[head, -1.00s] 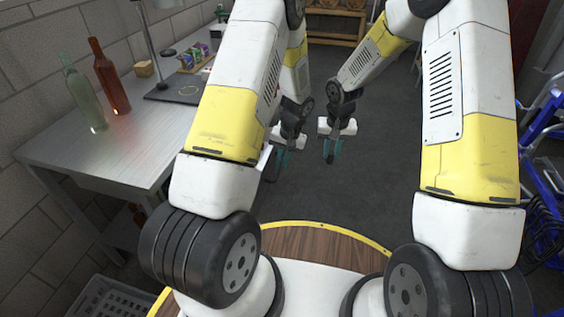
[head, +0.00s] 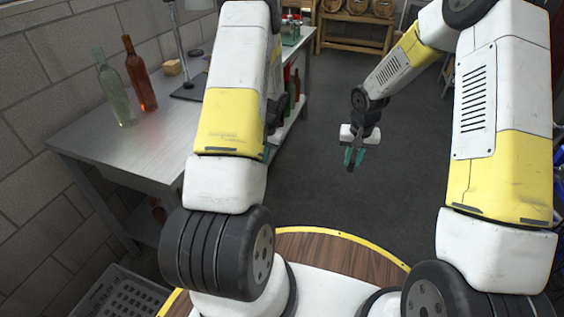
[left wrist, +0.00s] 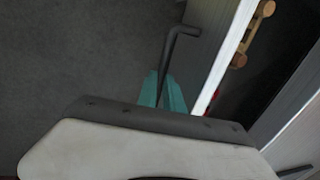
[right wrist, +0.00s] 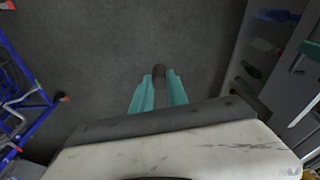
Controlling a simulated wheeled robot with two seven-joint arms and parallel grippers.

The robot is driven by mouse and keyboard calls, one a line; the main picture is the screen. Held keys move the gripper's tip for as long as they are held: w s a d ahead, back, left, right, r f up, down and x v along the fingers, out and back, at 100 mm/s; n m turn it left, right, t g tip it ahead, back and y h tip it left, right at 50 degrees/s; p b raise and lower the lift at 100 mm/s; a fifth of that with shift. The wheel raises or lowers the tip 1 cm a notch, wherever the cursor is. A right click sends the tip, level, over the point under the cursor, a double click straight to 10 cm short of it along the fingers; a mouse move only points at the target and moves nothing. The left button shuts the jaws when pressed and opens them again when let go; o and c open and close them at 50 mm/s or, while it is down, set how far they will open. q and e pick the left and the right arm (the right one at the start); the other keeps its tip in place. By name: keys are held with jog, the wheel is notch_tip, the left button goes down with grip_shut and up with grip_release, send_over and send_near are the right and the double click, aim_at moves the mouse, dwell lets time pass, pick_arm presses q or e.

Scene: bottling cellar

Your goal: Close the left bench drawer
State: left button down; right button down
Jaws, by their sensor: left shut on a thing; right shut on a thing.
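The left bench drawer shows in the left wrist view, standing open with its pale front edge (left wrist: 232,55) running diagonally. A wooden-handled item (left wrist: 255,30) lies inside it. My left gripper (left wrist: 162,92) is shut on the drawer's grey bar handle (left wrist: 181,33). In the head view the left gripper (head: 268,152) is mostly hidden behind my left arm, and the drawer is hidden too. My right gripper (head: 354,158) hangs over open floor, away from the bench. It is shut on a small dark, roughly cylindrical thing (right wrist: 159,71).
The metal bench (head: 125,140) carries a green bottle (head: 115,90) and a red-brown bottle (head: 139,75). A grey crate (head: 120,295) sits on the floor at lower left. A blue frame (right wrist: 30,100) shows in the right wrist view. The middle floor is clear.

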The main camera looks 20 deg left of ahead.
pick_arm(q)
jog(key=a, duration=1.3)
jog(key=shift+w+a, duration=0.1)
jog(key=shift+w, duration=0.1)
jog(key=shift+a+r, duration=0.1)
jog(key=c, duration=1.5)
grip_release()
jog(key=r, duration=0.4)
jog(key=d+r, duration=0.1)
jog(key=r, duration=0.2)
jog(key=d+r, duration=0.1)
jog(key=r, duration=0.3)
jog(key=shift+d+r, duration=0.2)
jog(key=shift+r, duration=0.1)
